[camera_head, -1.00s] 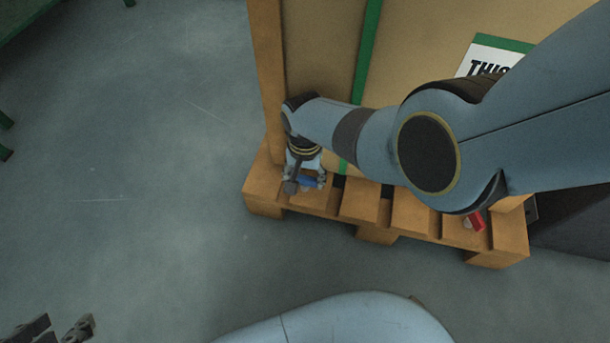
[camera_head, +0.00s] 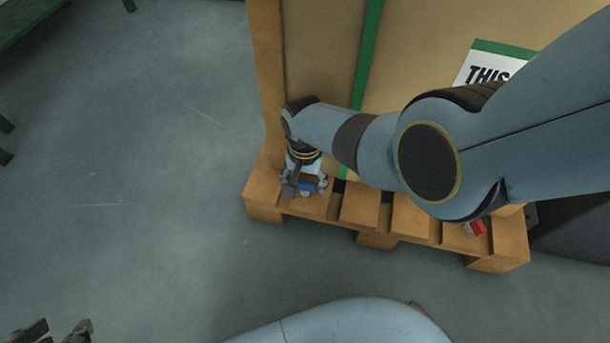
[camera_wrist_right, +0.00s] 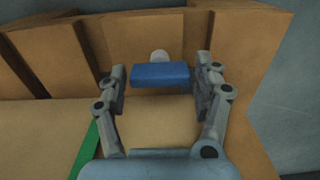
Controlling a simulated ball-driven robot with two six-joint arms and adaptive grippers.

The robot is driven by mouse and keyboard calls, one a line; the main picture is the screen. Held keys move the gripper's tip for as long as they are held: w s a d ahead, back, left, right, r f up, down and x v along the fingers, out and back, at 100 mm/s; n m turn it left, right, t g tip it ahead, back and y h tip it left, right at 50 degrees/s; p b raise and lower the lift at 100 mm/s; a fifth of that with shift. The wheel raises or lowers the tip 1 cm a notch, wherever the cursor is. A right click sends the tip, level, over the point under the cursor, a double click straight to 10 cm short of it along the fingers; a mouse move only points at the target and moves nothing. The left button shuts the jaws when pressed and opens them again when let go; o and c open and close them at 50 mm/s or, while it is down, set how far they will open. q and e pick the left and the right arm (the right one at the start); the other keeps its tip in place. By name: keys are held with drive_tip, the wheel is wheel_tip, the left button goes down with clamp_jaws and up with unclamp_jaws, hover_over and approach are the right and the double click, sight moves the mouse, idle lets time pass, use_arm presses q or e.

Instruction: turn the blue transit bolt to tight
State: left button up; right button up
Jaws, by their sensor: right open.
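The blue transit bolt (camera_head: 308,187) stands on the left part of the wooden pallet (camera_head: 263,187). In the right wrist view its blue bar-shaped head (camera_wrist_right: 160,75) lies across the gap between the fingers, with a pale round part behind it. My right gripper (camera_head: 304,186) is open around the bolt head; it also shows in the right wrist view (camera_wrist_right: 162,82), one finger at each end of the bar, with a gap left at both sides. My left gripper (camera_head: 58,335) is only partly seen at the bottom left corner, its dark fingers apart and empty.
A tan crate (camera_head: 320,60) with green straps (camera_head: 366,50) and a white label (camera_head: 490,65) stands on the pallet. A red part (camera_head: 478,228) sits at the pallet's right end, partly behind my arm.

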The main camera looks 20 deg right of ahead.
sight(305, 182)
drive_tip(key=shift+r, duration=3.65)
